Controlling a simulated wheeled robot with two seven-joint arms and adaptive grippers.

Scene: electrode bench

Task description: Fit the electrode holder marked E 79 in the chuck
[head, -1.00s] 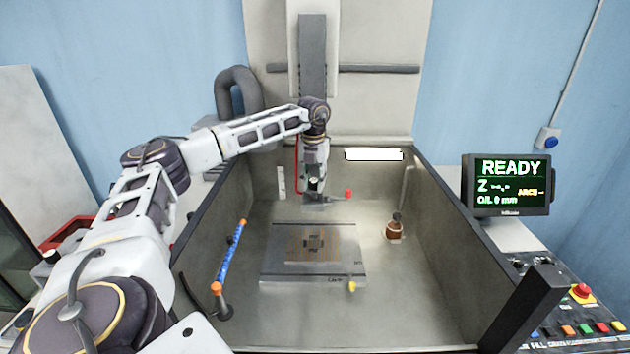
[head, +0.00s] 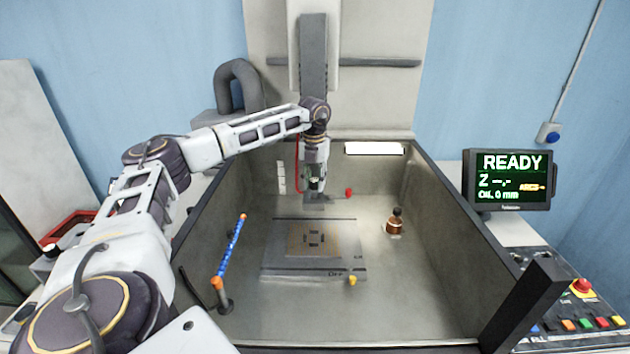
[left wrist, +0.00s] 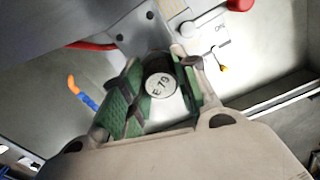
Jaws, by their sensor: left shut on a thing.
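My left gripper (left wrist: 158,95) is shut on a round metal electrode holder (left wrist: 158,84) whose pale end face reads E 79. Green-padded fingers sit on both sides of it. In the head view my left gripper (head: 316,183) is at the grey chuck (head: 318,199) under the machine's column. The chuck (left wrist: 150,22) also shows in the left wrist view, just beyond the holder, with a red-knobbed lever (head: 348,192). The fingers and wrist hide the contact, so I cannot tell whether the holder is seated in the chuck. My right gripper is not in view.
Below is a worktable plate (head: 345,268) with a patterned workpiece (head: 298,240). A blue-and-orange hose (head: 231,250) stands left and a brown bottle-like object (head: 395,222) right. Tank walls (head: 455,245) enclose this area. A screen (head: 508,180) reads READY.

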